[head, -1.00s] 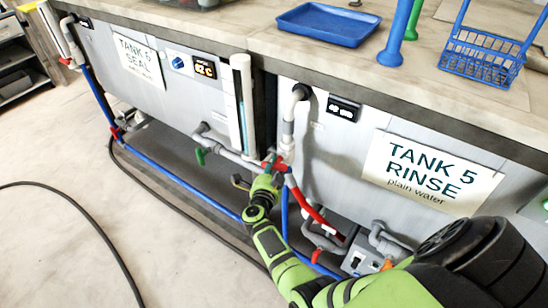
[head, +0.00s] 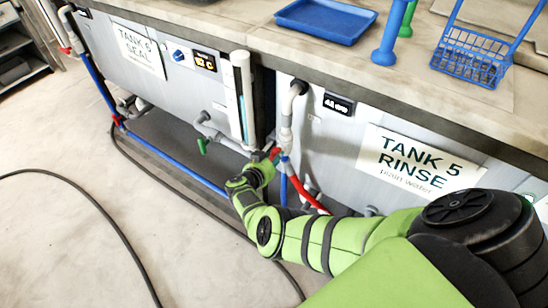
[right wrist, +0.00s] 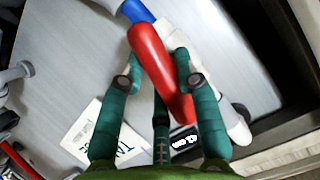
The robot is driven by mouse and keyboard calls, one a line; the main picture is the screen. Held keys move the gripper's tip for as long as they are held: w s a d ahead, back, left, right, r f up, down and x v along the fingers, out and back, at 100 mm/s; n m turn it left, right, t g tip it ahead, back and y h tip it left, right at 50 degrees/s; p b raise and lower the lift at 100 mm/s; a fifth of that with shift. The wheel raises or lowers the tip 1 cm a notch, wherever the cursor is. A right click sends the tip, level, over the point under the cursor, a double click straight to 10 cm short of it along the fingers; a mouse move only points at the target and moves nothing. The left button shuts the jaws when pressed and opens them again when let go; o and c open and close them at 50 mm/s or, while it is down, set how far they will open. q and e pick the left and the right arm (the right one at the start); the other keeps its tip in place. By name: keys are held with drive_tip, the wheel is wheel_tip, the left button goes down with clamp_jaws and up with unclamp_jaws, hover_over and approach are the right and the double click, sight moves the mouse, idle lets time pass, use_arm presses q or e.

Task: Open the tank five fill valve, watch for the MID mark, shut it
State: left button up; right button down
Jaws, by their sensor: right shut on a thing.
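The tank five front carries a sign (head: 418,165) reading TANK 5 RINSE, plain water. My right gripper (head: 268,162) is at the pipes left of that sign. The handle also shows in the head view (head: 274,153), partly hidden by the gripper. A white upright pipe with a pale blue strip (head: 241,105) stands left of the valve; no MID mark is readable. My left gripper is not in view.
A blue tray (head: 327,22), a blue basket (head: 474,58) and an upright blue post (head: 391,40) stand on the counter. The tank six sign (head: 138,48) is at left. A dark hose (head: 95,212) lies on the otherwise open floor.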

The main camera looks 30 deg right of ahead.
drive_tip(key=shift+n+g, duration=0.4)
drive_tip(key=shift+n, duration=0.2)
drive_tip(key=shift+h+b, duration=0.3)
drive_tip(key=shift+d+r+n+g, duration=0.1)
drive_tip(key=shift+r+n+g, duration=0.05)
drive_tip(key=shift+n+g, duration=0.15)
drive_tip(key=c, duration=0.9)
unclamp_jaws()
